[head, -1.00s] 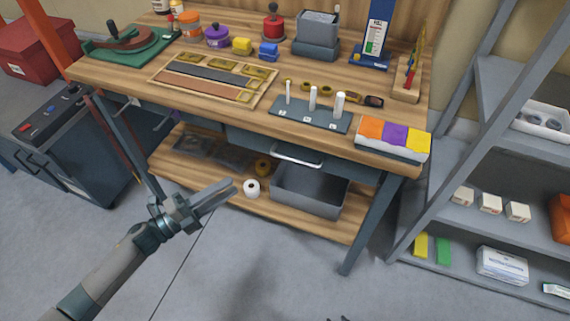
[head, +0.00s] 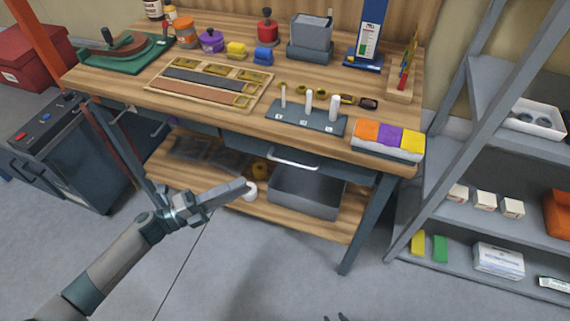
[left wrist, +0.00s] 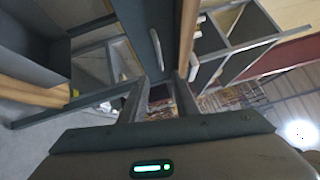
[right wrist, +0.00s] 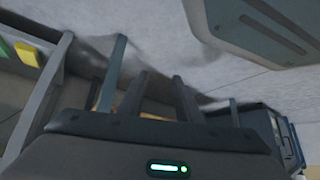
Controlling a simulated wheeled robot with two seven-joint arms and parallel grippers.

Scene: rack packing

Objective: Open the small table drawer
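The small table drawer (head: 335,170) has a dark grey front under the wooden tabletop and looks shut. Its pale bar handle (head: 293,163) shows at the front. In the left wrist view the handle (left wrist: 156,49) appears ahead of the gap between the fingers, apart from them. My left gripper (head: 242,190) is in front of the table, left of and a little below the handle. Its fingers stand apart with nothing between them in the left wrist view (left wrist: 160,95). My right gripper (right wrist: 160,90) is open and empty; only its tips (head: 335,318) show at the head view's bottom edge.
The workbench top (head: 215,118) holds a block with white pegs (head: 308,118) and colored boxes (head: 388,138). A grey rack (head: 450,225) stands right. Floor in front is clear.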

